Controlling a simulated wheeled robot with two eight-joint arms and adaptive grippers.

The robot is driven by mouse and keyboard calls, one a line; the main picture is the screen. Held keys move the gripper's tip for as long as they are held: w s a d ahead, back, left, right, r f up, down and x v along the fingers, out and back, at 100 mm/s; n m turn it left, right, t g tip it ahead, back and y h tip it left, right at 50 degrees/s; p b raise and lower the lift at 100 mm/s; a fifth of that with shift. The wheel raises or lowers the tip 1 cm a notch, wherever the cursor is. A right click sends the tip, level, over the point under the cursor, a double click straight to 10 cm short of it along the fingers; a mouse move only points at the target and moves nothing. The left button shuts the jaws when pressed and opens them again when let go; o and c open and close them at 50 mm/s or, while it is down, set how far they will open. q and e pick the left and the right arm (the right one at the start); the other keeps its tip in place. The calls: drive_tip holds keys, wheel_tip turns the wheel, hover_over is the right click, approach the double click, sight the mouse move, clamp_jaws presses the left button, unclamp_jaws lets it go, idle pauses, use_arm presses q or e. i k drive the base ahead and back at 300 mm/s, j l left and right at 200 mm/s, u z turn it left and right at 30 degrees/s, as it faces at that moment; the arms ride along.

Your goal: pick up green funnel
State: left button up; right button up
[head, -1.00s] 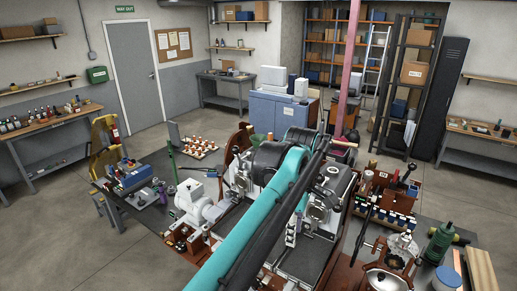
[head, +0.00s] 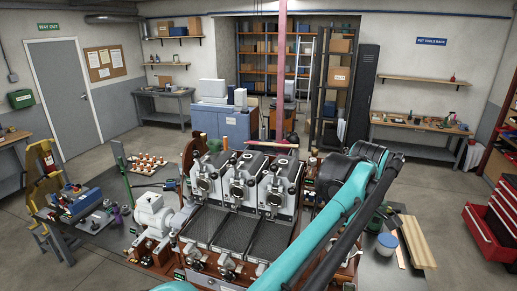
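I cannot make out a green funnel for certain. A dark green object (head: 377,219) stands on the right side of the bench, partly hidden behind my teal arm, and its shape is unclear. A teal arm of mine crosses the lower right of the head view, with its bend over the right end of the roaster. A little more teal shows at the bottom edge. Neither gripper is in view, so I cannot see whether either holds anything.
A three-drum roaster (head: 240,190) fills the middle of the bench. A white and blue tub (head: 387,243) sits near wooden boards (head: 417,242) at right. A red tool chest (head: 490,222) stands far right. Open floor lies between chest and bench.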

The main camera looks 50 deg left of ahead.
sight(217, 147)
drive_tip(key=j+z, duration=0.3)
drive_tip(key=j, duration=3.5)
drive_tip(key=i+j, duration=0.1)
drive_tip(key=j, duration=0.2)
drive_tip(key=i+j, duration=0.1)
drive_tip(key=j, duration=0.25)
